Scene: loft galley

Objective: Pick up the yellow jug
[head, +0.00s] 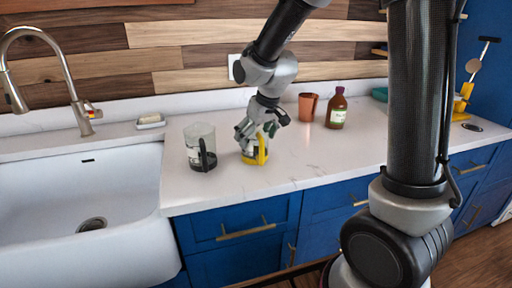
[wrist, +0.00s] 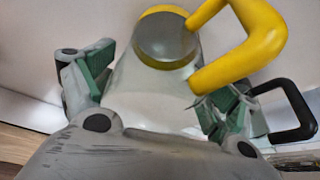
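The yellow jug (head: 262,150), with a clear-grey body and a yellow handle, stands upright on the white counter. In the wrist view its yellow handle (wrist: 262,45) loops out to the upper right. My gripper (head: 258,130) is over the jug from above, with its green-padded fingers (wrist: 160,88) spread on either side of the body. A gap shows by the left finger; the right finger is close to the body below the handle, and contact there is unclear. The gripper looks open. The jug's lower body is partly hidden.
A clear jug with a black handle (head: 200,147) stands close on the left. A copper cup (head: 308,107) and a brown bottle (head: 337,110) stand behind to the right. A white sink (head: 75,200) lies left. Counter is free in front and to the right.

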